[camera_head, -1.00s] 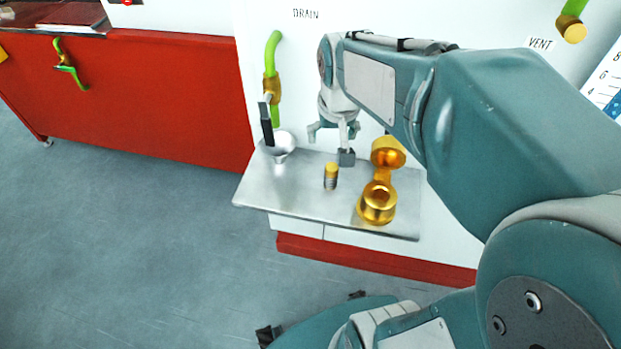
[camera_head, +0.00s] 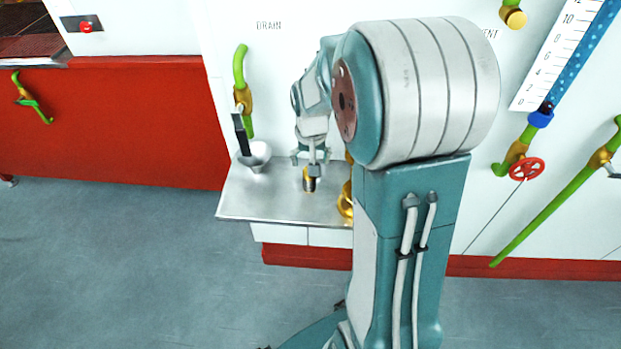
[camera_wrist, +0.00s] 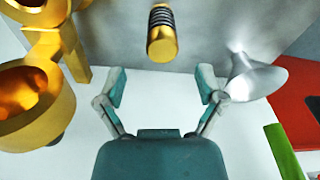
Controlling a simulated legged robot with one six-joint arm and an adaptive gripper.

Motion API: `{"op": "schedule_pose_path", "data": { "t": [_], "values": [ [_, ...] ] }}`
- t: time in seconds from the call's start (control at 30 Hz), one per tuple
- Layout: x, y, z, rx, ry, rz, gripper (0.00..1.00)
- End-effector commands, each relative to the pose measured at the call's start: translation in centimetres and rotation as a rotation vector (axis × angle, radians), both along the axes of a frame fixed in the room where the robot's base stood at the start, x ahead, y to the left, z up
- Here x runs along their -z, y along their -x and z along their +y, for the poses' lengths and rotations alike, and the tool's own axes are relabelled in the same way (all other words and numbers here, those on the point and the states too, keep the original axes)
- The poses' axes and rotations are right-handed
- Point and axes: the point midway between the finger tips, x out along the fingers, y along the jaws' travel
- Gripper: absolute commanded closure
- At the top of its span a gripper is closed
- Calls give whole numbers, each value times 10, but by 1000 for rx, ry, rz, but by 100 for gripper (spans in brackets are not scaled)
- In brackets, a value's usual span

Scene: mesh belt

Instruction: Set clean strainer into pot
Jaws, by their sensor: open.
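The strainer, a small upright cylinder with a gold end and a dark ribbed part, stands on the metal shelf; it shows in the head view (camera_head: 310,185) and at the top middle of the wrist view (camera_wrist: 162,43). My gripper (camera_head: 310,158) is above it in the head view. In the wrist view my gripper (camera_wrist: 161,80) is open, with the strainer just beyond and between its fingertips, apart from both. The gold pot, a double-cup body, shows at left in the wrist view (camera_wrist: 58,105); in the head view (camera_head: 345,200) my arm hides most of it.
The grey shelf (camera_head: 270,207) is bare in front. A green drain pipe (camera_head: 240,70) runs down the wall behind.

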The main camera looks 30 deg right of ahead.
Motion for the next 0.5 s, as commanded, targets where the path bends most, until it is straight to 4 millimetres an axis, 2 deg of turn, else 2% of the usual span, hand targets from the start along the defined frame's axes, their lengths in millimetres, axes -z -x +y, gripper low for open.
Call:
{"op": "schedule_pose_path", "data": {
  "t": [0.1, 0.23, 0.5],
  "values": [
    [20, -1, -1, -1, -1, 5, 12],
    [38, -3, -2, -1, -1, 4, 12],
    [44, -4, -3, -1, 0, 1, 12]
  ]
}}
